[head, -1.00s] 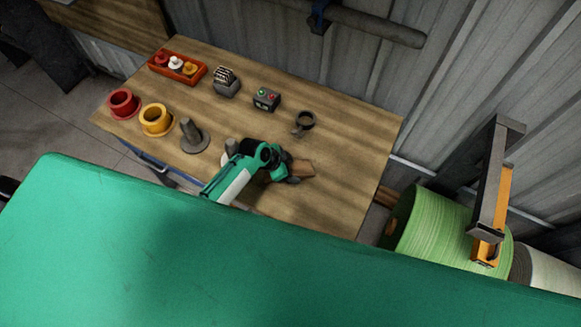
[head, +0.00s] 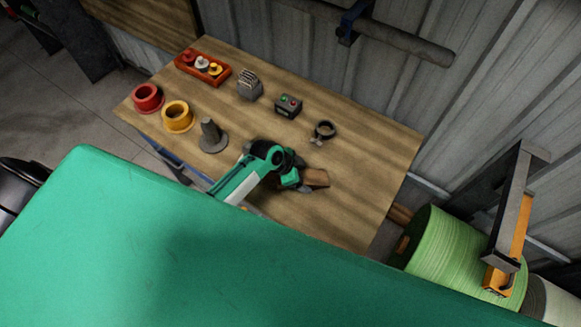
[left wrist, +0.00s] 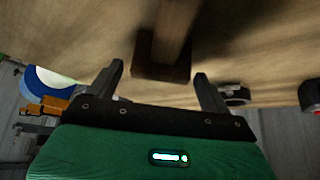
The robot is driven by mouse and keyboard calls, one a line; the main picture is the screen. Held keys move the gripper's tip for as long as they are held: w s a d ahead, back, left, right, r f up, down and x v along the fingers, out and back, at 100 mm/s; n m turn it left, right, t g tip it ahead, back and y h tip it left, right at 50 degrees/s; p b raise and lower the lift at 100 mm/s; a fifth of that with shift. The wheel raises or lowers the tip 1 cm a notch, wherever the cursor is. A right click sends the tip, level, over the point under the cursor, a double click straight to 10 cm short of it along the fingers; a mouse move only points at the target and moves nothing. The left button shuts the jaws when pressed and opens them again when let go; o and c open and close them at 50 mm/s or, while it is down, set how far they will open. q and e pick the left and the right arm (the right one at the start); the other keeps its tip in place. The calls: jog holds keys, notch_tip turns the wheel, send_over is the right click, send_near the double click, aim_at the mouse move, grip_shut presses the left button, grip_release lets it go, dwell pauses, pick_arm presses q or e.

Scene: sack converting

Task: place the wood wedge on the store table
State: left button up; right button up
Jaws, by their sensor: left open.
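The wood wedge (head: 316,178) is a small brown block on the wooden table (head: 345,205), near its right part. My left gripper (head: 297,184) is just to the left of the wedge, low over the table, and partly hides it. In the left wrist view the wedge (left wrist: 161,68) shows a dark end face and a lighter top. It lies between and just beyond the two spread fingertips of my left gripper (left wrist: 158,74). The jaws are open, with no grip on the wedge. My right gripper is not in view.
Behind the gripper are a black ring clamp (head: 323,131), a button box (head: 288,105) and a slotted grey block (head: 249,86). A grey post (head: 210,133), yellow spool (head: 177,116), red spool (head: 147,98) and red tray (head: 203,69) stand leftward. A green roll (head: 455,255) is at right.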

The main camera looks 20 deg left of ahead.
pick_arm(q)
jog(key=b+v, duration=0.1)
jog(key=v, duration=0.7)
jog(key=shift+s+a+r+b, duration=0.1)
jog(key=shift+a+b, duration=0.05)
jog(key=shift+b, duration=0.25)
jog(key=shift+s+a+r, duration=0.2)
jog(key=shift+r, duration=0.35)
